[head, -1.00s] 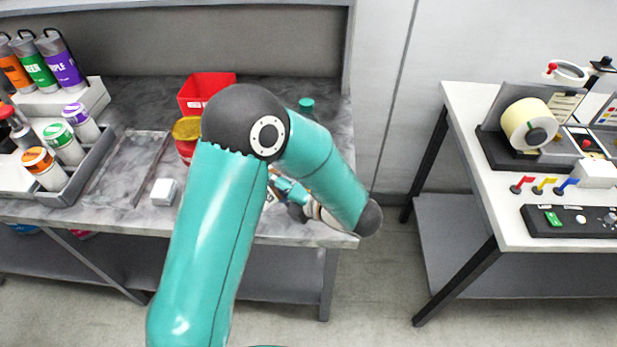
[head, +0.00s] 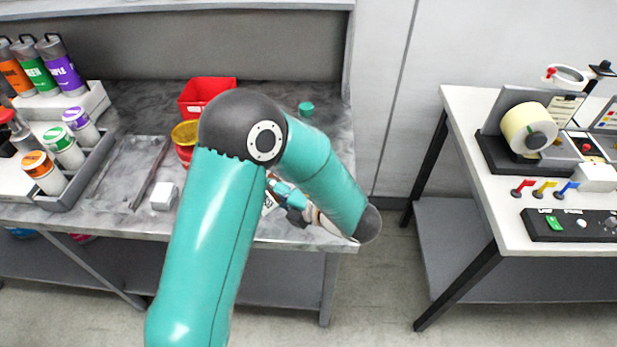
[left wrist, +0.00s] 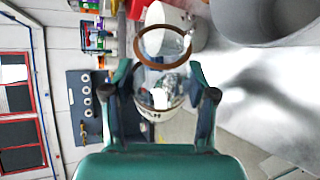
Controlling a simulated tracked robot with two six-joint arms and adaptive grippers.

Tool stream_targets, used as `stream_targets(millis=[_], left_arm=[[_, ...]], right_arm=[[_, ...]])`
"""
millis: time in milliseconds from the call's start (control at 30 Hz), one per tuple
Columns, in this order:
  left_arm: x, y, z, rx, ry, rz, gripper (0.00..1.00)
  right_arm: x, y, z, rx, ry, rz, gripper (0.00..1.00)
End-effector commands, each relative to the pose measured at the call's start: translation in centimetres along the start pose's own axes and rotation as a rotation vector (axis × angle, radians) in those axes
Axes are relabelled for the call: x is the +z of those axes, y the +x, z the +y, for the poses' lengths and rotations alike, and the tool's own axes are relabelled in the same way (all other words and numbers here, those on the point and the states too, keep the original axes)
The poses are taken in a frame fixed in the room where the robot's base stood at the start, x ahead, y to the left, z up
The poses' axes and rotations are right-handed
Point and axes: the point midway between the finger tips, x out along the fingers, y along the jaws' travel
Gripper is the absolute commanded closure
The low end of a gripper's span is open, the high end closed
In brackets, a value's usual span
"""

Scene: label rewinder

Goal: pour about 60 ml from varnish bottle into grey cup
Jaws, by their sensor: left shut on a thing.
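My left gripper (left wrist: 163,98) is shut on the varnish bottle (left wrist: 160,92), a clear bottle with a brown ring at its open mouth and a partly readable label. The bottle appears strongly tilted in the left wrist view. A pale grey cylinder lies just beyond the mouth, and a dark grey round shape (left wrist: 262,14) is cut off at the top edge; I cannot tell which is the grey cup. In the head view my left gripper (head: 284,193) is mostly hidden behind my own arm. No liquid stream can be made out. My right gripper is not in view.
A red bin (head: 205,90), a yellow-topped red container (head: 186,133), a small teal cap-like piece (head: 306,109) and a white block (head: 163,196) stand on the bench. The label machine table (head: 465,150) stands right, across a floor gap.

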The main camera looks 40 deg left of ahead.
Motion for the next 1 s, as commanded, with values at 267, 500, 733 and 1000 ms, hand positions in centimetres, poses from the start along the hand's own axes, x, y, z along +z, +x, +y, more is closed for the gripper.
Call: stream_targets(millis=[267,500,733,1000], left_arm=[[0.0,0.0,0.02,0.0,0.0,0.0,0.83],[0.0,0.0,0.02,0.0,0.0,0.0,0.83],[0.0,0.01,0.02,0.0,0.0,0.0,0.83],[-0.08,0.21,-0.58,-0.021,-0.05,-0.014,0.83]], right_arm=[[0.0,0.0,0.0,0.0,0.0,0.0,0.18],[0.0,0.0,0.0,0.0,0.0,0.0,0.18],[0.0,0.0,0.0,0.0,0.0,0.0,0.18],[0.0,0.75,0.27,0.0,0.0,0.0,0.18]])
